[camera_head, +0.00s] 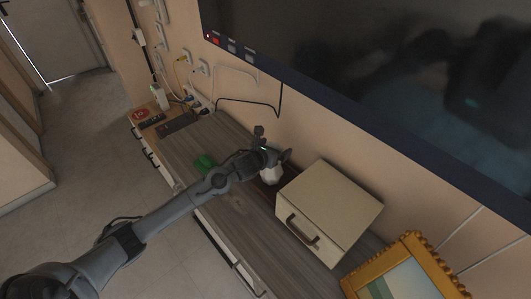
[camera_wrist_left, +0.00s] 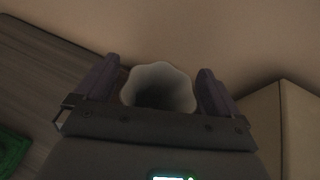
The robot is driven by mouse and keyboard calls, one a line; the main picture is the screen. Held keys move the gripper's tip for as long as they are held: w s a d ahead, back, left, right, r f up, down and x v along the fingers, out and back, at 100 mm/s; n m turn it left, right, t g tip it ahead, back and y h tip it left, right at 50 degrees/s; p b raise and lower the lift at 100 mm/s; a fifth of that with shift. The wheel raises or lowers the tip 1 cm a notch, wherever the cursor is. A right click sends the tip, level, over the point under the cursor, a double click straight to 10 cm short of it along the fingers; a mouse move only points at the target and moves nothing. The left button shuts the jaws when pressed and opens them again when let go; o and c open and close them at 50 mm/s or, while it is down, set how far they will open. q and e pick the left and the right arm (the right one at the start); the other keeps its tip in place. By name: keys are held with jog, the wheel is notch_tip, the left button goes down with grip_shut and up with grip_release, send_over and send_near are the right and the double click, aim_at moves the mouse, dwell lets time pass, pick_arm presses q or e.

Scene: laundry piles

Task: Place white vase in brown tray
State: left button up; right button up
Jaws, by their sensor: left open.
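The white vase (camera_head: 271,175) stands on the wooden cabinet top, beside the cream box and near the wall. In the left wrist view its wavy, round mouth (camera_wrist_left: 160,76) shows between the two fingers of my left gripper (camera_wrist_left: 157,88). In the head view my left gripper (camera_head: 272,157) is over the top of the vase, its fingers apart on either side. I cannot tell whether a finger touches it. A small dark brown patch shows beside the vase, partly hidden; I cannot tell if it is the brown tray. My right gripper is not in view.
The cream box (camera_head: 330,205) with a dark handle stands right of the vase. A green object (camera_head: 205,162) lies left of it, also in the wrist view (camera_wrist_left: 12,152). A gold frame (camera_head: 410,272) is at bottom right. A large screen (camera_head: 400,80) hangs above.

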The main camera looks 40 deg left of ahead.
pick_arm(q)
jog(key=p+v, duration=0.1)
jog(key=v, duration=1)
jog(key=shift+s, duration=0.3)
jog(key=shift+s+d+r, duration=0.1)
jog(key=shift+r, duration=0.05)
